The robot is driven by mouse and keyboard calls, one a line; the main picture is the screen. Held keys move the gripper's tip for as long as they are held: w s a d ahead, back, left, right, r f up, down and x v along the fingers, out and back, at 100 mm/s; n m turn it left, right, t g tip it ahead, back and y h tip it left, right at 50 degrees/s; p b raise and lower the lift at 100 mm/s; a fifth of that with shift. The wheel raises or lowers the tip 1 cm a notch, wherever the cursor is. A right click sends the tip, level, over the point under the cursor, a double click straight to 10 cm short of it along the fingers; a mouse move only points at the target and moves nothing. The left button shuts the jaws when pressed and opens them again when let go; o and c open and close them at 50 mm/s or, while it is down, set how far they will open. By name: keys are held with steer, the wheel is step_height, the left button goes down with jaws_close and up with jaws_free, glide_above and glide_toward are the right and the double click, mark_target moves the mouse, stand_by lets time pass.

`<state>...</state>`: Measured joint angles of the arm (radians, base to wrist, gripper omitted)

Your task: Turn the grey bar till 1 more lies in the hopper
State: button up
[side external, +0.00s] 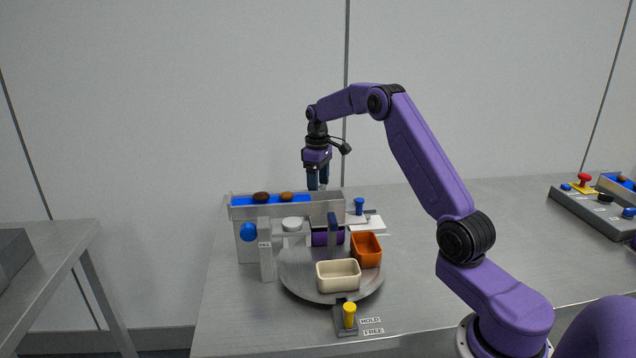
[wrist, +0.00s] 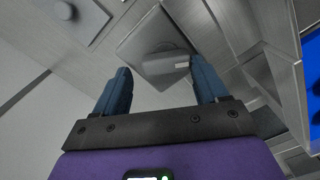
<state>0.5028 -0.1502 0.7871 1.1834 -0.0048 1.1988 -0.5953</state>
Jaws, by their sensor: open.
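My gripper (side external: 319,187) points down, open and empty, behind the right part of the blue-floored trough in the side view. In the wrist view its two blue fingers (wrist: 160,88) are spread wide. Between and beyond them is a grey bar-like handle (wrist: 163,63) with a small pale label, on a square grey plate. The fingers look apart from it. In the side view the bar is not visible behind the machine. Two brown dates (side external: 261,197) (side external: 286,196) lie on the blue floor of the trough. I cannot tell which part is the hopper.
A round turntable (side external: 300,283) carries a cream bin (side external: 338,276), an orange bin (side external: 366,250) and a purple bin (side external: 320,238). A yellow-knobbed lever (side external: 349,315) stands by HOLD and FREE labels. A blue knob (side external: 249,232) is at left. The table's right middle is clear.

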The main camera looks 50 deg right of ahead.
steer(key=shift+t, duration=0.4)
step_height(320, 180, up, 8)
steer(key=shift+s+r, duration=0.1)
steer(key=shift+r, duration=0.05)
steer(key=shift+g, duration=0.6)
step_height(320, 180, down, 8)
steer(key=shift+r, duration=0.1)
